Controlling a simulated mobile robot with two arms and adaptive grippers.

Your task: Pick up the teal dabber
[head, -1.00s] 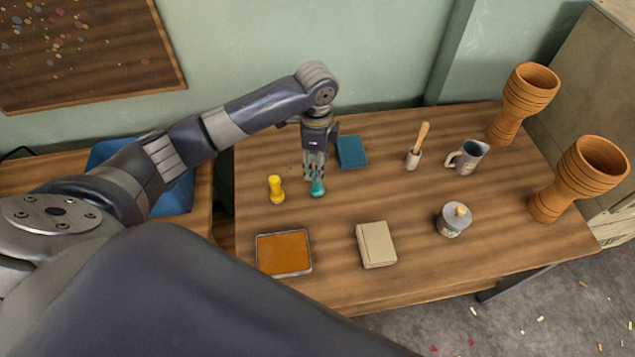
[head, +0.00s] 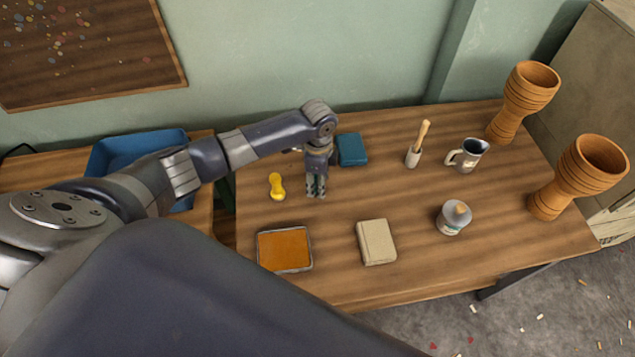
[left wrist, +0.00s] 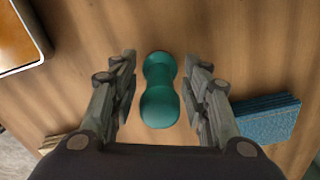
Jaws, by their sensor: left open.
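The teal dabber (left wrist: 160,90) stands between the two open fingers of my left gripper (left wrist: 160,88) in the left wrist view, with a gap on each side. In the head view my left gripper (head: 316,190) is low over the table, pointing down, and its fingers hide nearly all of the dabber. The yellow dabber (head: 277,187) stands just to the left of the gripper. My right gripper is not in view.
On the wooden table (head: 345,285) are an orange pad (head: 284,249), a beige block (head: 376,242), a blue block (head: 352,149), a lidded jar (head: 453,218), a mug (head: 467,155) and a pot with a wooden handle (head: 414,157). Two goblet drums (head: 513,112) stand at the right.

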